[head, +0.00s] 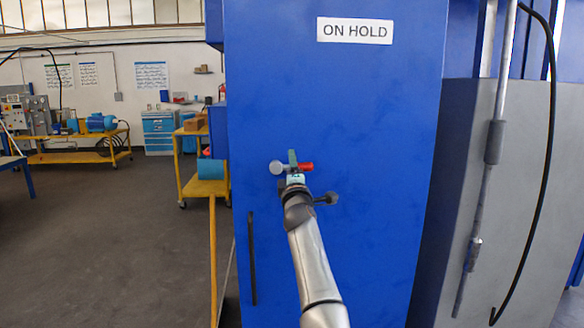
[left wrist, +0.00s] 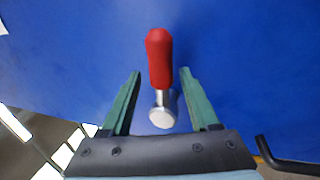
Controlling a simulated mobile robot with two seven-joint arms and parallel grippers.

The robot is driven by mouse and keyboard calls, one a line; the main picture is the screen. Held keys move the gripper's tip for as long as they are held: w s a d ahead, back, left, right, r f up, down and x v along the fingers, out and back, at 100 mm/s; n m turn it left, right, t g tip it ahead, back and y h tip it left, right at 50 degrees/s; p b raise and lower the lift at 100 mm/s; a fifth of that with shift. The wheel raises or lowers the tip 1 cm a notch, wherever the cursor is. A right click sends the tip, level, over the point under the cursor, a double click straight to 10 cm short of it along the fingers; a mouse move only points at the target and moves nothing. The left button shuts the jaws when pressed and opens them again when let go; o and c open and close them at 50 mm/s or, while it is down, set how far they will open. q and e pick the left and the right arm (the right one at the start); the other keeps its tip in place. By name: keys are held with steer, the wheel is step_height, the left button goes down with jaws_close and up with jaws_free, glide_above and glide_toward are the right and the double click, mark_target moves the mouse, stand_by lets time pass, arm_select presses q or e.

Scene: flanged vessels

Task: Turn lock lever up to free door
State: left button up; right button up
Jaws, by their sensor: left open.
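The lock lever has a red grip (head: 306,167) and a round silver hub (head: 277,167). It lies level on the blue door (head: 340,110), with the hub at left and the grip pointing right. My left gripper (head: 292,160) is in front of the lever and hides its middle. In the left wrist view, the green fingers of my left gripper (left wrist: 160,74) are open on either side of the lever. The red grip (left wrist: 159,58) and silver hub (left wrist: 162,115) lie between them, with visible gaps on both sides. My right gripper is not in view.
A black vertical handle (head: 252,258) is on the door's lower left, and shows in the left wrist view (left wrist: 290,163). An "ON HOLD" sign (head: 355,31) is above. A yellow cart (head: 205,187) stands at left. A grey cabinet with a pipe (head: 490,200) is at right.

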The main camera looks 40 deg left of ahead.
arm_select(q)
steer(key=shift+d+f, duration=0.1)
steer(key=shift+s+d+f, duration=0.25)
steer(key=shift+s+d, duration=0.1)
steer(key=shift+d, duration=0.1)
steer(key=b+v, duration=0.1)
steer(key=v, duration=0.5)
steer(key=shift+s, duration=0.15)
